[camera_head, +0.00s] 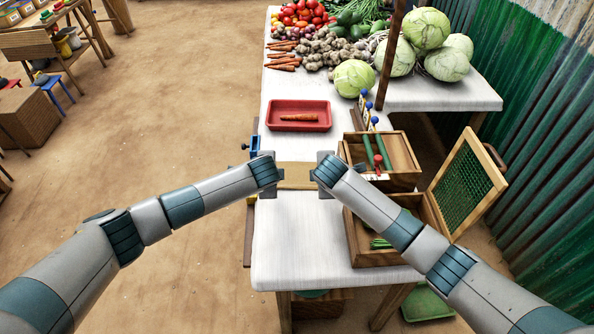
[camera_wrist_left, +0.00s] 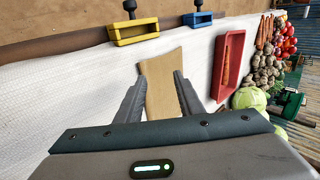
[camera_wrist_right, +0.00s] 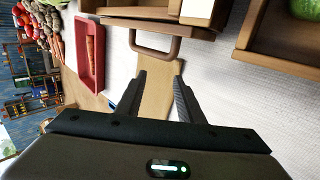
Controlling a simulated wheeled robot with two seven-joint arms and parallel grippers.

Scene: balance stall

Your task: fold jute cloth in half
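The tan jute cloth (camera_head: 297,174) lies on the white table between my two hands, partly covered by them in the head view. In the left wrist view the cloth (camera_wrist_left: 161,80) lies beyond and between the fingers. My left gripper (camera_wrist_left: 159,77) is open, its fingers apart and nothing visibly pinched. In the right wrist view the cloth (camera_wrist_right: 156,88) shows between the fingers of my right gripper (camera_wrist_right: 160,75), which is also open. Whether any fingertip touches the cloth I cannot tell. It looks like a single flat strip; any folded layer is not clear.
A red tray (camera_head: 285,121) with a carrot lies beyond the cloth. Wooden boxes (camera_head: 402,160), one with an open mesh lid (camera_head: 463,182), stand at the right. Yellow (camera_wrist_left: 133,33) and blue (camera_wrist_left: 197,25) clamps sit along the left table edge. Vegetables fill the far end. The near tabletop (camera_head: 295,235) is clear.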

